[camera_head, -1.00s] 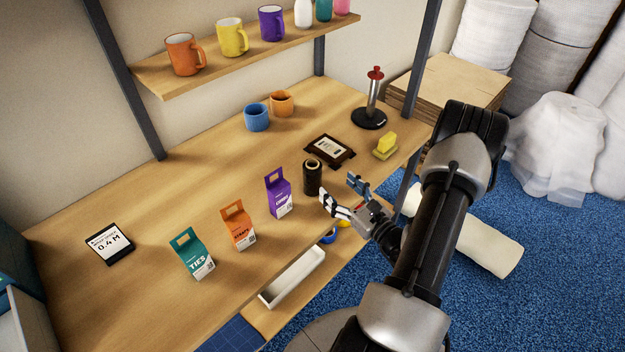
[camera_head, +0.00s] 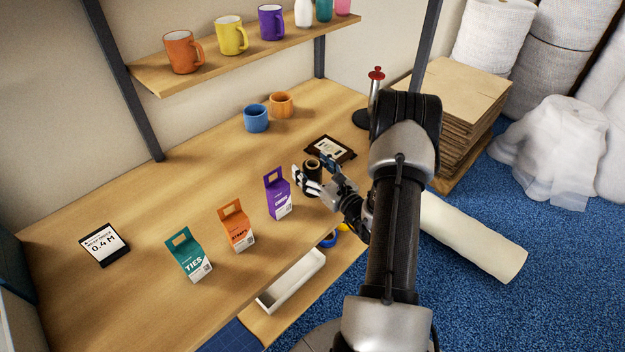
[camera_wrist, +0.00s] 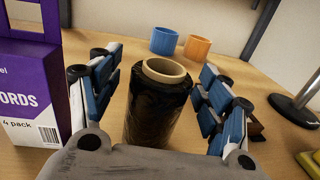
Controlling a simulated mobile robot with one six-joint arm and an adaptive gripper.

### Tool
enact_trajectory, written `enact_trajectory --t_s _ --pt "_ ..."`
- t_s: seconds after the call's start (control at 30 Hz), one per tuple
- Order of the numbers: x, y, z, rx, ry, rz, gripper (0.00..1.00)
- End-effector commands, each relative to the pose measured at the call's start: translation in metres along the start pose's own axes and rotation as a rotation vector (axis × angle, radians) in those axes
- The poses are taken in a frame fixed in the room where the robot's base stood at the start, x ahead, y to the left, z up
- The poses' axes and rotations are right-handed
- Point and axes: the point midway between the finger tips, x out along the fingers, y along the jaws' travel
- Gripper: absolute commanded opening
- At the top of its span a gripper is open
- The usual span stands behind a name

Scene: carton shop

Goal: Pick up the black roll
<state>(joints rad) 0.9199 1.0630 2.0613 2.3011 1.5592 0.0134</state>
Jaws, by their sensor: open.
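The black roll (camera_wrist: 158,103) stands upright on the wooden table, with a pale cardboard core showing at its top. In the head view the roll (camera_head: 312,180) is partly hidden by my gripper (camera_head: 318,176). In the wrist view my gripper (camera_wrist: 160,95) is open, with one finger to the left of the roll and one to the right. The roll shows between the fingers with a gap visible on each side. Whether any part touches it I cannot tell.
A purple carton (camera_head: 278,195) stands close left of the roll, with orange (camera_head: 236,228) and teal (camera_head: 188,256) cartons further left. A dark framed card (camera_head: 330,149) lies behind the roll. Blue (camera_head: 256,120) and orange (camera_head: 281,105) cups stand further back.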

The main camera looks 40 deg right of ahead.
Motion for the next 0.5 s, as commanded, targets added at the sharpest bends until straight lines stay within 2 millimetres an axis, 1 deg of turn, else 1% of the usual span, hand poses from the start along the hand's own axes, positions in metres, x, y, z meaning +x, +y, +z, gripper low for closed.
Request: enact_trajectory --t_s 0.13,0.5 --pt "-0.0002 0.0 0.0004 0.0 0.0 0.0 0.7" --pt "-0.0004 0.0 0.0003 0.0 0.0 0.0 0.46"
